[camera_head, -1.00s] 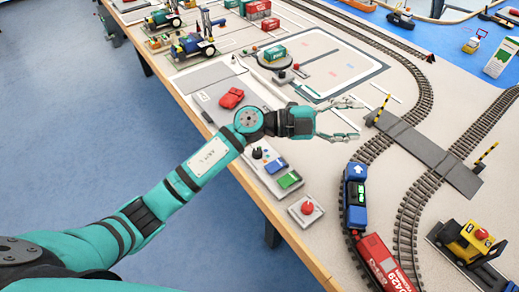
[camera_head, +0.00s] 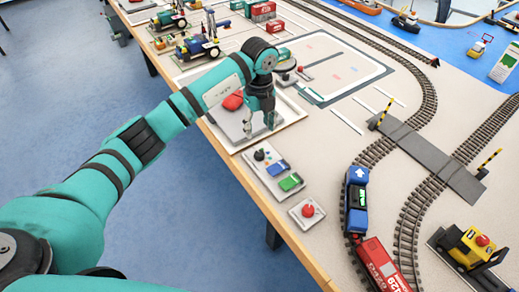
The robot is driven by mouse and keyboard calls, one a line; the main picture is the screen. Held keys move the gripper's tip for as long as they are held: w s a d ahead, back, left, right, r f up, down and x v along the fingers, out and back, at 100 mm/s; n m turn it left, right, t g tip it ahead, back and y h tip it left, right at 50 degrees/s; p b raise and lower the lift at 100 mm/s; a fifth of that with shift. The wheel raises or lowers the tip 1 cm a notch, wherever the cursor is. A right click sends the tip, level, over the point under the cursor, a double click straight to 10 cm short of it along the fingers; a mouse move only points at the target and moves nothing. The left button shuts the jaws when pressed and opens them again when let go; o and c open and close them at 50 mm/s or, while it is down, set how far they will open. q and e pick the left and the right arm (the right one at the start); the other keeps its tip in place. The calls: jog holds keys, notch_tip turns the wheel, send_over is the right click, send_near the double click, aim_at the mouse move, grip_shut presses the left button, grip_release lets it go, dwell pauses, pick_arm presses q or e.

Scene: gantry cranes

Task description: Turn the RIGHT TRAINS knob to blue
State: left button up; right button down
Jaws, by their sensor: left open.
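A small control panel (camera_head: 271,188) lies near the table's left edge. It carries a black knob (camera_head: 259,154), a blue block (camera_head: 277,168) and a green block (camera_head: 290,182). No label naming RIGHT TRAINS is readable, and the knob's pointing direction is too small to tell. My left gripper (camera_head: 259,126) is open, fingers pointing down, just beyond the black knob in the picture and apart from it. It is in front of the grey-and-white board with the red piece (camera_head: 232,101). My right gripper is not in view.
A small plate with a red button (camera_head: 307,210) lies nearer. A blue engine (camera_head: 356,201) and red wagon (camera_head: 382,265) stand on the track to the right. A grey crossing (camera_head: 430,152) has striped barriers. Bare tabletop lies between panel and track.

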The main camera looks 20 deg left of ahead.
aim_at(259, 153)
pick_arm(q)
notch_tip(259, 153, down, 11)
jog(key=shift+f+p, duration=0.15)
jog(key=shift+p, duration=0.3)
jog(key=shift+c, duration=0.5)
grip_shut()
